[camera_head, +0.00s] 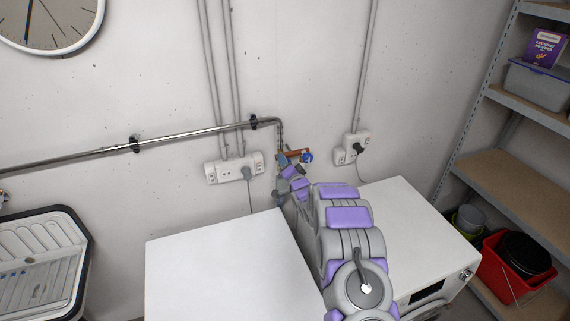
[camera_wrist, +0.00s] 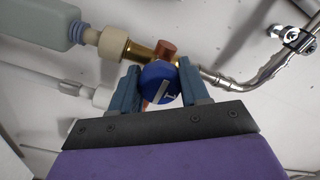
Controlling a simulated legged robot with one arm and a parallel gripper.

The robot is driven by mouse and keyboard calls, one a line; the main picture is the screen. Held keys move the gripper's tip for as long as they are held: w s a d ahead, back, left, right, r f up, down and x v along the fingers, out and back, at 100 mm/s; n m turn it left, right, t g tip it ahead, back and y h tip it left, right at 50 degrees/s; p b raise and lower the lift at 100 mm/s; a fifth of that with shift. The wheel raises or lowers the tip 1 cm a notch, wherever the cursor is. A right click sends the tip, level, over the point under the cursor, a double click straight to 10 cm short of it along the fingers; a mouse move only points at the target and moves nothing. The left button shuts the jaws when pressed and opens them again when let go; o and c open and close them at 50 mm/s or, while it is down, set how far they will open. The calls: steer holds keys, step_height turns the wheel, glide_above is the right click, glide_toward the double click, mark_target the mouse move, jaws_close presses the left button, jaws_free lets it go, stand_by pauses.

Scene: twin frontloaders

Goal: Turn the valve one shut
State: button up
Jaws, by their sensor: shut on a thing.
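A round blue valve knob (camera_wrist: 158,76) with a pale mark on its face sits between the two blue-grey fingers of my gripper (camera_wrist: 160,90) in the wrist view. The fingers are shut on its sides. The knob is beside a brass fitting (camera_wrist: 139,50) and a short copper stub. In the head view my gripper (camera_head: 284,174) is at the wall pipe, left of a blue knob (camera_head: 307,157) on a copper-coloured branch. I cannot tell whether this is the knob in my fingers. My arm hides part of the pipework below.
Two white machine tops, left (camera_head: 220,266) and right (camera_head: 408,215), stand below. A metal pipe (camera_head: 180,138) runs along the wall. Sockets (camera_head: 234,168) with cables flank the valve area. Shelves (camera_head: 520,190) and a red bucket (camera_head: 512,279) are at right, a sink (camera_head: 75,225) at left.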

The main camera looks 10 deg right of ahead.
steer(key=shift+f, duration=0.15)
steer(key=o, duration=1)
steer(key=shift+d, duration=0.1)
steer(key=shift+o, duration=0.2)
steer(key=s+d, duration=0.3)
steer(key=s, duration=1.4)
steer(key=shift+d, duration=0.2)
steer(key=shift+w+b, duration=0.1)
steer(key=shift+b, duration=0.25)
